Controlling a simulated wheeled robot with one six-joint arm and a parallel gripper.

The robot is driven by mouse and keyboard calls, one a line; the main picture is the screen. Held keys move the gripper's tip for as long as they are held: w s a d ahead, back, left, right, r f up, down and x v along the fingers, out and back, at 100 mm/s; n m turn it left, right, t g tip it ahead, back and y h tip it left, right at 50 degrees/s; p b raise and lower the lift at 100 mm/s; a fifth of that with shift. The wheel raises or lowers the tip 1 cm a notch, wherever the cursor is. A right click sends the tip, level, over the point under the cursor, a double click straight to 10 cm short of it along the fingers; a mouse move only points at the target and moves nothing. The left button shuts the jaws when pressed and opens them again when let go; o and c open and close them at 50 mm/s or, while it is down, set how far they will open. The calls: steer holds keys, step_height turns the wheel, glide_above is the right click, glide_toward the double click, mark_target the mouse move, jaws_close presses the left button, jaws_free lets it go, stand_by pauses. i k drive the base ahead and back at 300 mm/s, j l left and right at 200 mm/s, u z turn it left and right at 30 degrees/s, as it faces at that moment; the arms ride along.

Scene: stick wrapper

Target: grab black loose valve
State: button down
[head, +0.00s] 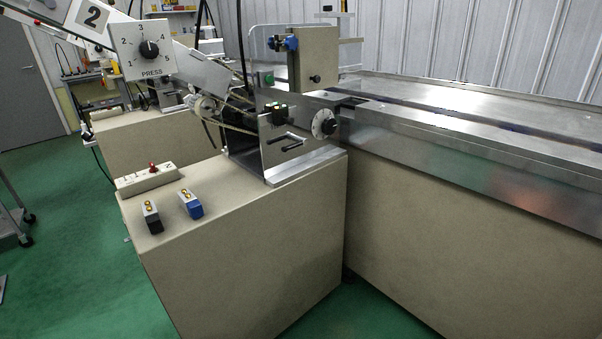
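The black loose valve (152,217) is a small block with a black base, a grey body and a brass-coloured top. It stands on the bare beige cabinet top (240,208), near its left front edge. A similar valve with a blue base (191,204) stands just to its right, with a small gap between them. My gripper is not in view, so its state and its distance from the valve do not show. Nothing covers the black valve.
A beige switch box (148,179) with a red knob lies behind the valves. A machine unit with a crank handle (287,140) stands at the back right of the cabinet top. A long steel conveyor bed (450,135) runs right.

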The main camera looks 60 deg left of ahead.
mark_target(150, 213)
steer(key=u, duration=2.35)
